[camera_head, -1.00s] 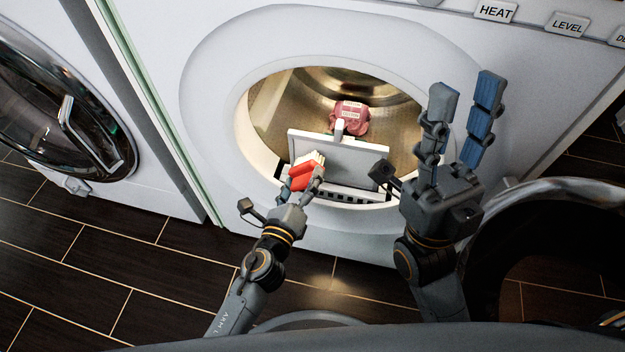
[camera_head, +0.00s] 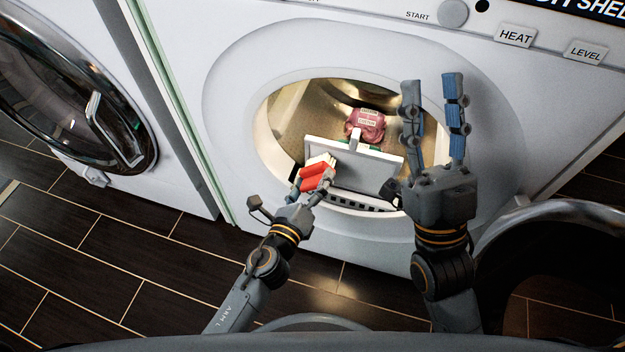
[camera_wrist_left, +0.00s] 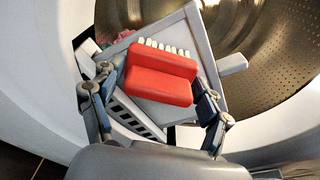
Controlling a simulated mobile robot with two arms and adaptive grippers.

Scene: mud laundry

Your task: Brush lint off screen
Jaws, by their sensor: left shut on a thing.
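The lint screen (camera_head: 372,172) is a flat grey panel with a raised handle tab, standing tilted in the slotted opening at the dryer's door rim. It also shows in the left wrist view (camera_wrist_left: 196,40). My left gripper (camera_head: 312,186) is shut on a red brush (camera_head: 318,178) with pale bristles, at the screen's left side. In the left wrist view the brush (camera_wrist_left: 160,82) lies between the two fingers (camera_wrist_left: 155,108), bristles toward the panel; contact with it cannot be told. My right gripper (camera_head: 432,88) is open and empty, fingers pointing up, right of the screen.
The white dryer (camera_head: 235,100) has a lit metal drum behind the screen. A pink labelled item (camera_head: 368,126) sits inside. Another machine with a round glass door (camera_head: 75,95) stands left. An open round door (camera_head: 550,215) is at the right. Dark tiled floor lies below.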

